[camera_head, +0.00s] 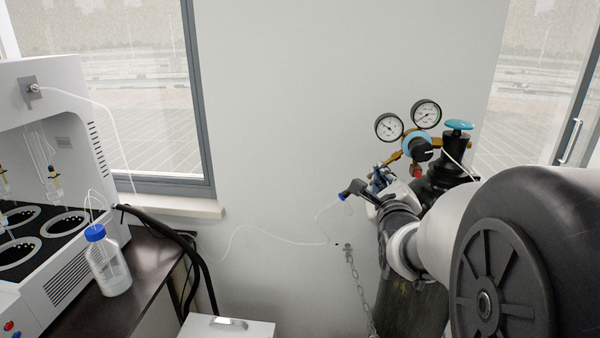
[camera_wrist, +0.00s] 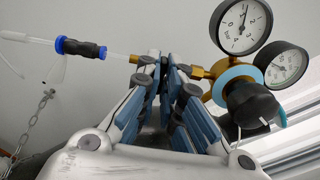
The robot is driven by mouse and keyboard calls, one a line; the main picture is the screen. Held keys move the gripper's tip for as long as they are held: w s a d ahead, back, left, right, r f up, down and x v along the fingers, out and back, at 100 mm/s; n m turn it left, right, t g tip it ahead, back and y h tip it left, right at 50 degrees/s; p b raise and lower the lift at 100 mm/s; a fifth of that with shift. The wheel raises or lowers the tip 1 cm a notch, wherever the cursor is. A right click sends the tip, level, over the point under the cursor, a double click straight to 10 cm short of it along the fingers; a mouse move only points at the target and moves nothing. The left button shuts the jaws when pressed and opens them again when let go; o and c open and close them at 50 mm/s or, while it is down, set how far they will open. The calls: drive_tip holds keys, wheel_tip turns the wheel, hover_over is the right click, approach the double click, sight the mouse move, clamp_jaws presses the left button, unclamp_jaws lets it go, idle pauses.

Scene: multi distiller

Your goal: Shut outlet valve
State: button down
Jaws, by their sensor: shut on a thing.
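The regulator's brass body (camera_wrist: 197,72) carries two round gauges, seen in the wrist view (camera_wrist: 241,27) and the head view (camera_head: 426,113). My gripper (camera_wrist: 163,72) has its blue-padded fingers closed around the small dark outlet valve (camera_wrist: 147,61) on the brass outlet line. The fingers hide most of the valve, so its turn position cannot be told. To the left, the outlet leads to a black fitting with blue ends (camera_wrist: 80,48) and a clear tube. In the head view my gripper (camera_head: 379,182) is left of and below the gauges, and the valve is hidden.
A large black regulator knob (camera_wrist: 250,103) sits close right of my fingers. The dark gas cylinder (camera_head: 415,305) has a teal handwheel (camera_head: 459,125) on top. A chain (camera_head: 352,270) hangs from the wall. A thin tube (camera_head: 265,238) runs left towards the bench with a blue-capped bottle (camera_head: 108,265).

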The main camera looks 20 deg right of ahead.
drive_tip(key=shift+d+f, duration=0.1)
drive_tip(key=shift+f, duration=0.1)
drive_tip(key=c, duration=1.9)
unclamp_jaws()
drive_tip(key=shift+s, duration=0.1)
drive_tip(key=shift+c, duration=0.2)
drive_tip(key=shift+o, duration=1.2)
drive_tip(key=shift+r, duration=0.1)
